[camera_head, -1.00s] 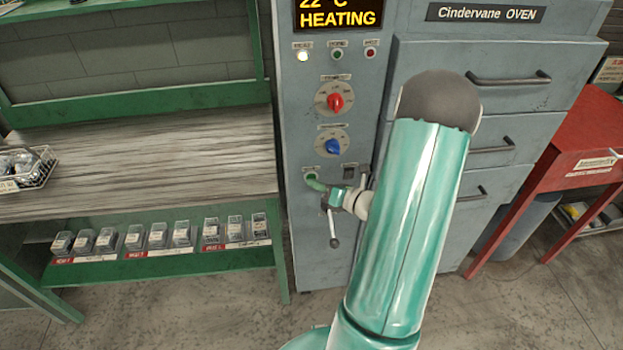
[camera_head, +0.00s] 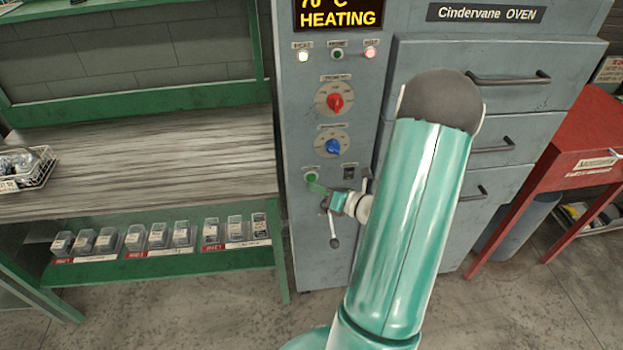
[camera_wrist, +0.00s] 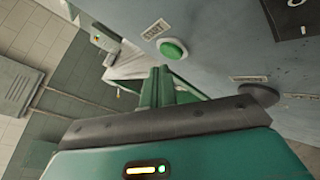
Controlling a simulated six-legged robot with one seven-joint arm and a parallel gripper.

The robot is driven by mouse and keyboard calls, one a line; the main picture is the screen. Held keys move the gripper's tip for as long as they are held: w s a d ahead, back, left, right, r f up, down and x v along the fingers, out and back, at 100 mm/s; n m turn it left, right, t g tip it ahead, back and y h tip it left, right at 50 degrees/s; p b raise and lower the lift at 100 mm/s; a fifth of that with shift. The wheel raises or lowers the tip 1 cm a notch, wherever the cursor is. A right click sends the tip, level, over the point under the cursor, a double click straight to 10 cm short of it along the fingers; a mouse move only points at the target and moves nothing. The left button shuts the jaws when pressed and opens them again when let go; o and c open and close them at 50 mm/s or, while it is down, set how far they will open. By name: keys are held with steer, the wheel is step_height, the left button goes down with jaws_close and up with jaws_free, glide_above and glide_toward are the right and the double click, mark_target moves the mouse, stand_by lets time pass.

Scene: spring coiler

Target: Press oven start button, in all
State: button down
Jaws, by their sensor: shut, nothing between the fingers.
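The green start button (camera_head: 311,178) is on the grey oven control panel, low on its left side. It also shows in the wrist view (camera_wrist: 174,48) as a round green cap beside a small label. My gripper (camera_head: 317,188) is shut and empty, its green fingertips just below the button. In the wrist view the closed fingers (camera_wrist: 160,75) appear close below the button, with a small visible gap in the picture. The oven display (camera_head: 338,14) reads 70 °C and HEATING. The left lamp (camera_head: 303,56) is lit white and the right lamp (camera_head: 370,53) is lit reddish.
A red knob (camera_head: 336,101) and a blue knob (camera_head: 333,146) are above the button, with a black switch (camera_head: 349,172) to its right. A wooden workbench (camera_head: 140,165) stands left, a red table (camera_head: 585,140) right.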

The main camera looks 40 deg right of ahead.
steer(key=shift+s+a, duration=0.1)
steer(key=shift+s, duration=0.05)
steer(key=s+a, duration=0.1)
steer(key=s, duration=0.1)
steer(key=s+a, duration=0.1)
steer(key=s, duration=0.1)
steer(key=shift+a, duration=0.3)
steer(key=shift+w, duration=0.1)
stand_by(0.6)
